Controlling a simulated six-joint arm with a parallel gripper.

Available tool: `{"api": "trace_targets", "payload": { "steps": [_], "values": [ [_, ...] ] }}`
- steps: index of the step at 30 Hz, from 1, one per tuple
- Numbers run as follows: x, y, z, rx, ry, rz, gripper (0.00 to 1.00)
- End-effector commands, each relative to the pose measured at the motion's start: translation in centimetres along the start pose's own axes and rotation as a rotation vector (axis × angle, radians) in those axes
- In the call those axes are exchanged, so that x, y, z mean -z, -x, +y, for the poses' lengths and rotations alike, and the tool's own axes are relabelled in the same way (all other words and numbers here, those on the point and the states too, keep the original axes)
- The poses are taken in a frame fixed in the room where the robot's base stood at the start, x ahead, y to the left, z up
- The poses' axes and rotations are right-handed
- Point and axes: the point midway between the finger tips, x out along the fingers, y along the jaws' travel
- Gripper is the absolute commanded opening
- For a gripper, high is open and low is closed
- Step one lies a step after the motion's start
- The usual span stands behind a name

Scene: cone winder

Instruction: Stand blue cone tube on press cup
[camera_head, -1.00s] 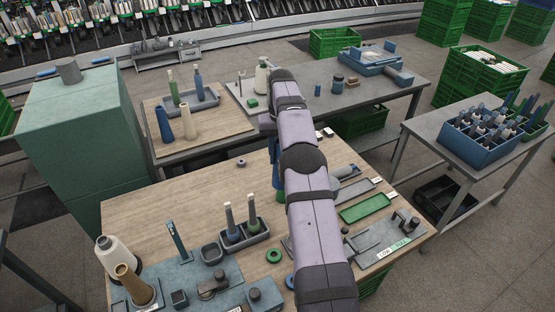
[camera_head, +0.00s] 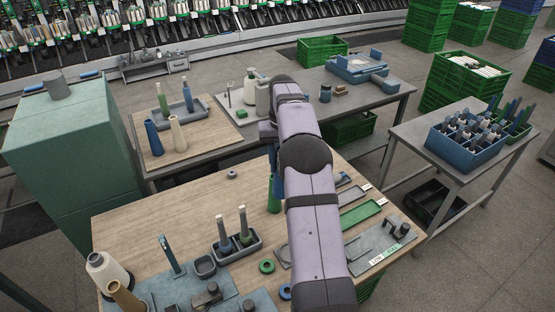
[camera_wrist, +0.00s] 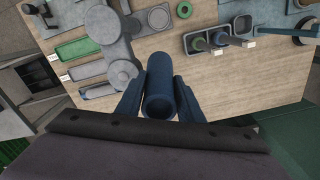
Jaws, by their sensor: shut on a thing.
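The blue cone tube (camera_wrist: 160,97) is between the two fingers of my gripper (camera_wrist: 159,98) in the wrist view, with its round open end facing the camera. My gripper is shut on it, above the wooden table. In the head view my arm hides most of the gripper; blue finger parts (camera_head: 275,165) show at the arm's left side. A green piece (camera_head: 274,197) shows just below them; I cannot tell what it is. Grey round fixtures (camera_wrist: 122,73) lie beyond the tube in the wrist view. I cannot tell which of them is the press cup.
A tray with two cone tubes (camera_head: 238,246) stands left of my arm, with a green ring (camera_head: 267,267) beside it. A green tray (camera_head: 360,214) lies to the right. Cones and tools crowd the front left. The table's back left is largely clear.

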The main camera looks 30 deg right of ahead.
Motion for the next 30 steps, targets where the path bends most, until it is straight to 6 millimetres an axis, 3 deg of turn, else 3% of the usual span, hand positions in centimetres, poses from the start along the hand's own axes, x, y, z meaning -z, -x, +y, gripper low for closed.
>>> {"api": "trace_targets", "payload": {
  "steps": [5, 11, 21, 27, 30],
  "values": [
    [-2.4, -0.4, 1.0, 0.000, -0.018, -0.001, 0.14],
    [-5.5, -2.3, 1.8, 0.000, -0.031, -0.002, 0.14],
    [-11.4, -8.2, 2.0, -0.001, -0.005, -0.003, 0.14],
    [-13.8, -11.5, 1.9, -0.001, 0.021, -0.004, 0.14],
    [-13.8, -12.9, 1.9, -0.001, 0.040, -0.001, 0.14]
  ]
}}
